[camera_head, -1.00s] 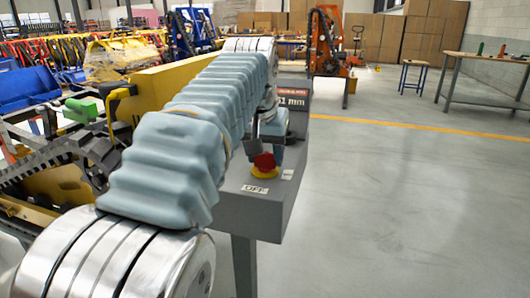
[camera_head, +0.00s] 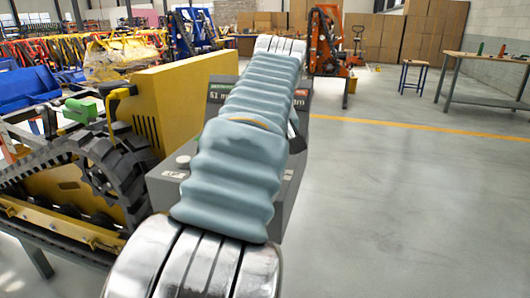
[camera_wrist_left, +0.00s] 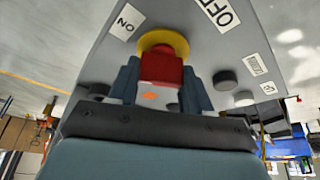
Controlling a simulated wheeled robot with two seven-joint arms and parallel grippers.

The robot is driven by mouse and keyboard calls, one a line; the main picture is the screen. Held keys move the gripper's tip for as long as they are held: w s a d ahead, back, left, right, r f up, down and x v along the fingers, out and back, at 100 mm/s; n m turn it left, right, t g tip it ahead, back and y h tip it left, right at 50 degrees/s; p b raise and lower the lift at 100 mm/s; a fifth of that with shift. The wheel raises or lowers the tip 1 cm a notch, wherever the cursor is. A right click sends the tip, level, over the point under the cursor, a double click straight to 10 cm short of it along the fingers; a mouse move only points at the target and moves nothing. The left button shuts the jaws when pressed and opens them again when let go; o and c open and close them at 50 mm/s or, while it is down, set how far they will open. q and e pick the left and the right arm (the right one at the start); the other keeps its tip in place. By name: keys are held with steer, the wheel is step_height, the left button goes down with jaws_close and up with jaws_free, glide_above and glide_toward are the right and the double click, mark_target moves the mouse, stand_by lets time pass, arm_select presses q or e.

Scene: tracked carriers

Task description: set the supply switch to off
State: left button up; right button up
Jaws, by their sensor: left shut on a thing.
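The supply switch is a red knob (camera_wrist_left: 162,70) on a yellow collar (camera_wrist_left: 163,38), seen in the left wrist view. An ON label (camera_wrist_left: 126,20) lies to its left and an OFF label (camera_wrist_left: 218,12) to its upper right. My left gripper (camera_wrist_left: 160,86) is shut on the red knob, one blue-grey finger on each side. In the head view my left arm hides the switch and the gripper. The grey console (camera_head: 160,188) shows on both sides of the arm. My right gripper is in neither view.
Dark round buttons (camera_wrist_left: 226,80) sit close to the right finger. A yellow tracked machine (camera_head: 160,95) with a black track stands left of the console. A display reading 51 mm (camera_head: 217,94) is at the console's back.

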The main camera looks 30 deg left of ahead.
arm_select(q)
steer(key=n+g, duration=0.1)
steer(key=n, duration=0.1)
steer(key=n+g+y, duration=0.1)
steer(key=n, duration=0.2)
steer(key=shift+n, duration=0.3)
steer(key=n+g, duration=0.2)
steer(key=n, duration=0.3)
steer(key=shift+n, duration=0.3)
steer(key=o, duration=1)
steer(key=shift+o, duration=0.2)
steer(key=shift+n, duration=0.3)
